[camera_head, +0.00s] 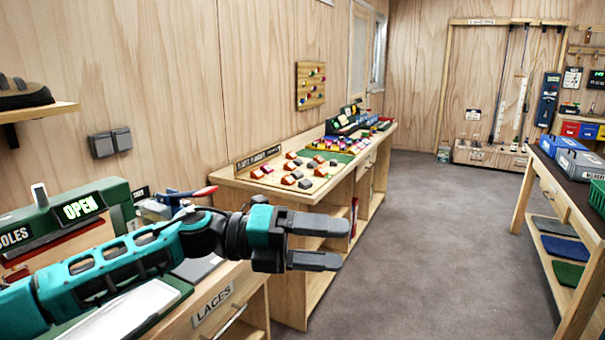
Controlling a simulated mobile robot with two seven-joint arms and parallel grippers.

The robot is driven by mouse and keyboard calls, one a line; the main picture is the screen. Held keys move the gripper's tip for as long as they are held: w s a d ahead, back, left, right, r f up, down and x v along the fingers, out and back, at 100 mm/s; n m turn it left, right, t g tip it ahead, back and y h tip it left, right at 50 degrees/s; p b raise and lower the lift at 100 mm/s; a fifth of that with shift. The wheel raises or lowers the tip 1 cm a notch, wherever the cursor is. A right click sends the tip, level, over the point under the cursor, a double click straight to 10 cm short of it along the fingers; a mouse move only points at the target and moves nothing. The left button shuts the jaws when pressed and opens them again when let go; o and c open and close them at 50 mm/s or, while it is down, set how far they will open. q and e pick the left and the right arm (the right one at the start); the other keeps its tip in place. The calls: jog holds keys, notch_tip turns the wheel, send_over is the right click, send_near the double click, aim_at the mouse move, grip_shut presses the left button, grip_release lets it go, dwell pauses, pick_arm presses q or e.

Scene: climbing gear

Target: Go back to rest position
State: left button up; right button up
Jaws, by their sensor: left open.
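My left gripper (318,243) is at the end of my teal and black left arm, which reaches in from the left over the near bench. Its two dark fingers are apart and point right, with nothing visible between them. It shows in front of the wooden workbench (289,250) and appears free of any object. My right gripper is not in view.
The near bench has a drawer labelled LACES (213,305) and a green machine with an OPEN sign (80,207). The workbench carries several small coloured blocks. Grey floor (440,235) between is clear.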

pick_arm(q)
jog(key=s+a+f+n+t+y, duration=0.1)
jog(key=a+f+n+t+y, duration=0.25)
jog(key=f+n+t, duration=0.8)
jog(key=s+a+f+n+t+y, duration=0.1)
jog(key=a+f+n+t+y, duration=0.4)
jog(key=n, duration=1.2)
jog(key=s+a+f+n+g+y, duration=0.2)
jog(key=s+a+f, duration=0.4)
jog(key=f, duration=0.4)
jog(key=s+a+f+n+g+y, duration=0.2)
jog(key=s+a+f+n+y, duration=0.3)
jog(key=s+f, duration=0.4)
jog(key=shift+s+a+f+n, duration=0.3)
jog(key=shift+a+f+n, duration=0.3)
jog(key=shift+n, duration=0.65)
jog(key=shift+a+r, duration=0.1)
jog(key=shift+r, duration=0.05)
